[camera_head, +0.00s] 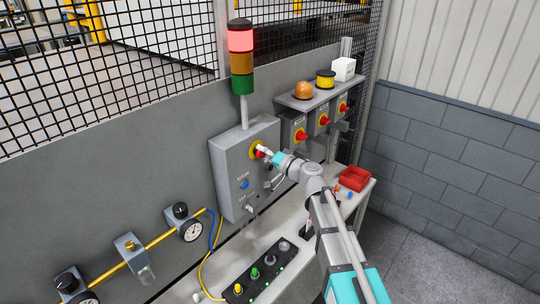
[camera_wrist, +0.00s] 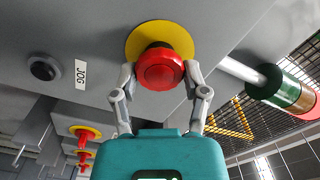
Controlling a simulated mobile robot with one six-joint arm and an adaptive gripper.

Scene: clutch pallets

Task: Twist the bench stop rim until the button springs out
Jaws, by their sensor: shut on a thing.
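The bench stop is a red mushroom button (camera_wrist: 160,70) on a yellow round plate (camera_wrist: 153,32), set on the front of a grey control box (camera_head: 222,172). In the wrist view my gripper (camera_wrist: 160,78) has one finger on each side of the red rim and is shut on it. In the head view my gripper (camera_head: 268,153) reaches the box from the right and hides part of the button. The red edge and yellow plate (camera_head: 254,146) still show there. I cannot tell whether the button is in or out.
A stack light (camera_head: 241,60) with its red section lit stands above the box. Red switches on yellow plates (camera_head: 301,134) sit to the right. Pressure gauges (camera_head: 191,230) line the wall at left.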

